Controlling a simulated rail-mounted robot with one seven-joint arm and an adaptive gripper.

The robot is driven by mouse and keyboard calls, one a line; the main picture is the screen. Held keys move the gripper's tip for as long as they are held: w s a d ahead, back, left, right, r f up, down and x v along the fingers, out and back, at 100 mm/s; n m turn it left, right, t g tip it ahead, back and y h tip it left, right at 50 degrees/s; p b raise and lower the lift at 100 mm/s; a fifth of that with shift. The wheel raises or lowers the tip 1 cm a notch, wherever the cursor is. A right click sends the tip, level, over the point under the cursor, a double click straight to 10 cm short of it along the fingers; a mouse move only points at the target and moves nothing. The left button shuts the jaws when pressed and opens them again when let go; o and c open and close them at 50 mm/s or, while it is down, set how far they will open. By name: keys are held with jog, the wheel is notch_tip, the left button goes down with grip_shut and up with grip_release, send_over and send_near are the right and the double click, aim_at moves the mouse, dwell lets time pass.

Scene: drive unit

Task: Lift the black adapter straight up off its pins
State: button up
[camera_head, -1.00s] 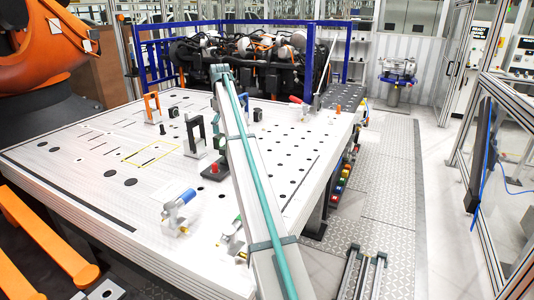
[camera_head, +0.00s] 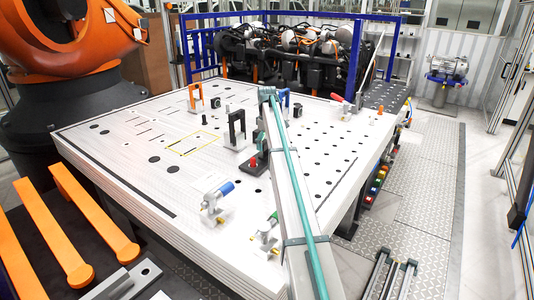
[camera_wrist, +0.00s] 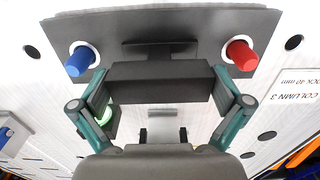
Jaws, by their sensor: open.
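In the wrist view a flat black plate (camera_wrist: 205,28) has a blue pin (camera_wrist: 79,63) near its left end and a red pin (camera_wrist: 239,55) near its right end, each inside a white ring. A dark rectangular block (camera_wrist: 160,82) sits in front of the plate's middle; it looks like the black adapter's raised part, but I cannot tell whether they are one piece. My gripper (camera_wrist: 160,88) is open, one teal finger at each end of the block, very close to it. Contact cannot be told. The fingers are not discernible in the head view.
The white table (camera_head: 110,155) carries a black bracket (camera_head: 236,130), an orange bracket (camera_head: 195,97) and a blue-and-silver clamp (camera_head: 217,197). A green round item (camera_wrist: 105,115) shows beside the left finger. Blue rails (camera_head: 357,50) stand behind the table. A label (camera_wrist: 290,92) lies right of the plate.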

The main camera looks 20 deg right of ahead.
jog(key=shift+f, duration=0.45)
jog(key=c, duration=1.5)
jog(key=shift+r, duration=0.2)
jog(key=shift+w+r, duration=0.1)
jog(key=shift+r, duration=0.1)
notch_tip(320, 180, up, 8)
jog(key=b, duration=0.3)
jog(key=shift+r, duration=0.85)
